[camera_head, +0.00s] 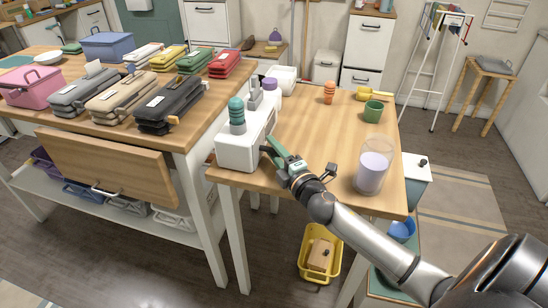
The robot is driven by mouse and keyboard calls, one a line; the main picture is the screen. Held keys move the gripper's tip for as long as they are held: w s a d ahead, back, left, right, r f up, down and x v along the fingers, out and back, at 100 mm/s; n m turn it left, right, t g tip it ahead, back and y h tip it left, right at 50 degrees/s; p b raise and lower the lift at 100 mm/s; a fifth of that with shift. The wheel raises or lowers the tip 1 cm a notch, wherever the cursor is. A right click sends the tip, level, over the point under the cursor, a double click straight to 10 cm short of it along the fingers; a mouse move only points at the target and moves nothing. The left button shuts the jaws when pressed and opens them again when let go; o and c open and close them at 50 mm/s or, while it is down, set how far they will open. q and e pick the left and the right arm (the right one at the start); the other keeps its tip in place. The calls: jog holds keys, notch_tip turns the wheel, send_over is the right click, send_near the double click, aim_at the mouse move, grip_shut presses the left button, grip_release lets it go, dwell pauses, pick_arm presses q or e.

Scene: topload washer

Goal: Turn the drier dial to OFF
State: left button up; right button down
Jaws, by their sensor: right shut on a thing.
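A white box-shaped unit (240,151) stands at the left end of the small wooden table, with a teal ribbed piece and grey pieces on top. My right arm comes in from the lower right. My right gripper (271,150) is at the right side of this unit, its fingers shut on a small dark part there that looks like the dial. The fingers cover most of that part, so its marks and setting cannot be read. My left gripper is out of view.
The small table (318,131) also bears a clear jar (373,167), a green mug (373,111), an orange ribbed piece (329,92) and a yellow scoop (371,94). Several cases lie on the long table at left. A yellow crate (304,267) stands on the floor below.

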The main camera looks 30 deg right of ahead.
jog(key=c, duration=0.7)
grip_release()
jog(key=shift+o, duration=1.3)
jog(key=shift+s, duration=0.25)
jog(key=s+a, duration=0.1)
jog(key=s, duration=1.1)
jog(key=shift+b, duration=0.35)
